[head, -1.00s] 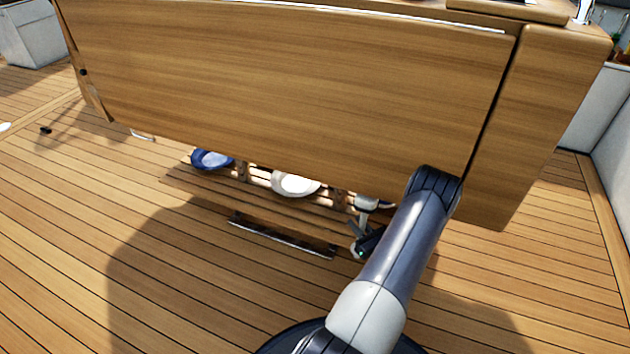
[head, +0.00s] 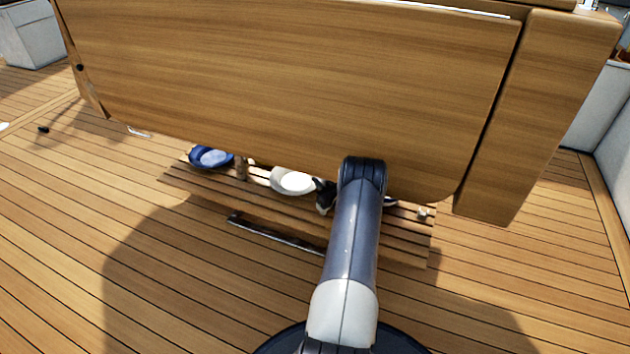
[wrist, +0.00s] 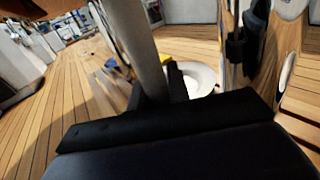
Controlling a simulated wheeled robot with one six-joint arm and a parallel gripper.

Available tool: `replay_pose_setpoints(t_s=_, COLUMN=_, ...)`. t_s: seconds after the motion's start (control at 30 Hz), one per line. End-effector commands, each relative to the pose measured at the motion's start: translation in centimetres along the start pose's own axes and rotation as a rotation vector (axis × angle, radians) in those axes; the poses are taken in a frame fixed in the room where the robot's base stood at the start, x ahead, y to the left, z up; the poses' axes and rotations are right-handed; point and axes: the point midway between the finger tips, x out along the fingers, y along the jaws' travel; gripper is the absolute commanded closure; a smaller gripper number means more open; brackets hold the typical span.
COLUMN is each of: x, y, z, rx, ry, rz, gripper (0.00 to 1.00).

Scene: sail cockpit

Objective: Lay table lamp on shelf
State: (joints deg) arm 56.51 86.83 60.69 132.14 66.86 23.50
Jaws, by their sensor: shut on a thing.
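The slatted wooden shelf (head: 395,240) sits low under the large wooden table panel in the head view. In the wrist view, my gripper (wrist: 164,88) is shut on a pale upright post, which looks like the stem of the table lamp (wrist: 143,45). The stem rises out of the top of the picture, so the lamp's ends are not visible there. In the head view, my arm and the panel hide most of the gripper and the lamp; a dark part of my wrist shows beside the white bowl. I cannot tell whether the lamp touches the shelf.
A blue bowl (head: 211,158) and a white bowl (head: 292,181) stand on the shelf's left and middle. The wooden table panel (head: 290,90) hangs over the shelf and limits room above it. The deck in front is clear.

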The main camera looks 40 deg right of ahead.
Motion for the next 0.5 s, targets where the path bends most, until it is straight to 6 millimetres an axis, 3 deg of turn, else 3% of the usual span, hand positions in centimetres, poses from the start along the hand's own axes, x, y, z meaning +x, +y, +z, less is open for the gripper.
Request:
replay_pose_setpoints(t_s=0.27, x=4.3, y=0.1, z=0.0, rx=-0.004, ry=-0.006, rz=0.003, gripper=1.00)
replay_pose_setpoints(t_s=0.33, x=4.0, y=0.0, z=-1.1, rx=0.000, ry=-0.001, rz=0.001, gripper=1.00)
replay_pose_setpoints(t_s=0.5, x=4.0, y=0.0, z=-1.3, rx=-0.002, ry=-0.004, rz=0.000, gripper=1.00)
